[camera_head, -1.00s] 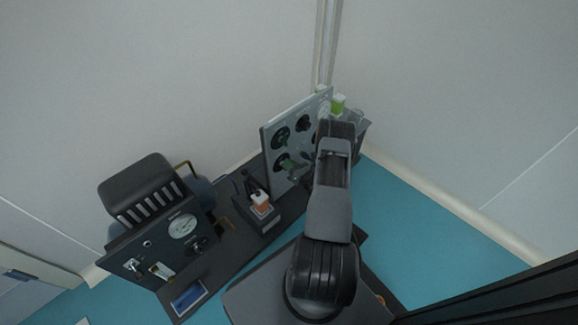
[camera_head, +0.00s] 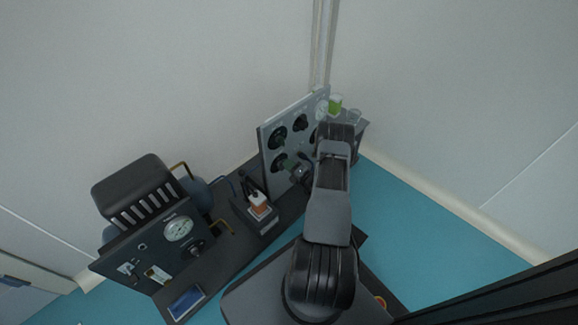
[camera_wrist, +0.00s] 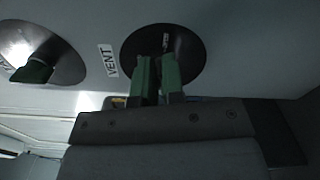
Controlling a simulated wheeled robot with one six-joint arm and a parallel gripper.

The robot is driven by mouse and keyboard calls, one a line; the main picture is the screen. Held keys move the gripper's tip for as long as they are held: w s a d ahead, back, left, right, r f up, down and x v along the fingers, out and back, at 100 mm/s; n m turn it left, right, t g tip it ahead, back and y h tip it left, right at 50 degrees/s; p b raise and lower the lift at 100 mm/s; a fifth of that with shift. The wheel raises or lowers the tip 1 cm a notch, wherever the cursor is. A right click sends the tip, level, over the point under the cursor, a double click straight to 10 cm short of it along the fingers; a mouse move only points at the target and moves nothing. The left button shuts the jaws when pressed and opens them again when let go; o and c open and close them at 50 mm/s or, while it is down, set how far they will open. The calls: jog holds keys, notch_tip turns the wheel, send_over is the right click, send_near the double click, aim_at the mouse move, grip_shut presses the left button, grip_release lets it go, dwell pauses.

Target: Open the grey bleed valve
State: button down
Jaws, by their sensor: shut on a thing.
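A grey upright panel (camera_head: 268,178) with several dark round valves stands on the bench in the head view. My gripper (camera_head: 287,165) reaches its lower left valve from the right. The handle is mostly hidden between the fingers. A silvery-grey round valve (camera_wrist: 65,62) with a dark green handle is to the left, apart from the fingers. Its label is cut off, so I cannot tell which is the bleed valve.
A dark instrument box with a white gauge (camera_head: 179,229) stands left on the bench. An orange-and-white item (camera_head: 258,203) sits in a dark holder between it and the panel.

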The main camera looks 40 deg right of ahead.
jog(key=shift+f+m, duration=0.25)
jog(key=shift+m, duration=1.35)
jog(key=c, duration=1.2)
grip_release()
jog(key=shift+c, duration=0.2)
jog(key=s+d+p, duration=0.2)
jog(key=s+p, duration=0.1)
jog(key=s, duration=1)
jog(key=shift+s+p, duration=0.35)
